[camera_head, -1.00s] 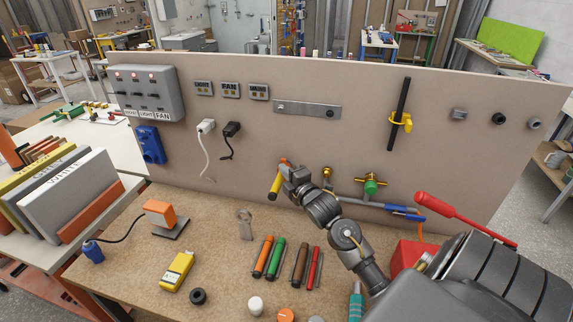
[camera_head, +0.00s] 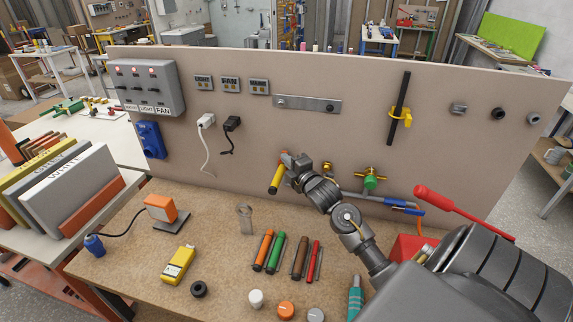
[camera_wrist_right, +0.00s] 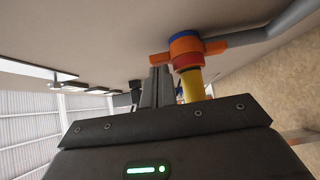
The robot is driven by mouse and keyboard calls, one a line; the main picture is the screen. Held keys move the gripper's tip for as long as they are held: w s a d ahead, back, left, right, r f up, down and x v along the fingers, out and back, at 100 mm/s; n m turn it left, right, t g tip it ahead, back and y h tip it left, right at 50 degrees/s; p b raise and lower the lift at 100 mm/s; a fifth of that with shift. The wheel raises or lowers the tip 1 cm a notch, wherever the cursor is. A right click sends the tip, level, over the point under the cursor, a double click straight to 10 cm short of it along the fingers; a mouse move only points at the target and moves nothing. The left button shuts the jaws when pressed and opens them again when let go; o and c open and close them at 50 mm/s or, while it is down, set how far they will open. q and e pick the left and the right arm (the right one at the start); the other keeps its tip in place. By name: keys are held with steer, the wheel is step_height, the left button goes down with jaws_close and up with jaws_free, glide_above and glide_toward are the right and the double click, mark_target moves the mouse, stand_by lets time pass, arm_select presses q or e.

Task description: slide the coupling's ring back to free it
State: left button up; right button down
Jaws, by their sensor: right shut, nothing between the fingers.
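The fitting near my right gripper has an orange body (camera_wrist_right: 185,47) with a side lug, a blue band above it, a red ring (camera_wrist_right: 188,61) and a yellow cylinder (camera_wrist_right: 193,84) below. I take it for the coupling. In the head view its yellow part (camera_head: 277,180) hangs tilted in front of the board. My right gripper (camera_head: 291,160) is at its right. In the wrist view the gripper's fingers (camera_wrist_right: 156,86) are together and empty, close beside the yellow cylinder. I cannot tell whether they touch it. My left gripper is not in view.
A grey pipe (camera_wrist_right: 265,34) runs from the fitting. A green-and-brass valve (camera_head: 370,182), a blue connector (camera_head: 404,208) and a red-handled tool (camera_head: 460,212) are to the right. Several coloured sticks lie below on the bench (camera_head: 215,215); a yellow device (camera_head: 178,265) lies at left.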

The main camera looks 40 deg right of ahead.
steer(key=shift+d+r, duration=0.15)
steer(key=s+a+b, duration=0.2)
steer(key=s+a, duration=0.3)
steer(key=s, duration=0.7)
steer(key=shift+a+b, duration=0.2)
steer(key=shift+b, duration=0.1)
steer(key=shift+f, duration=0.2)
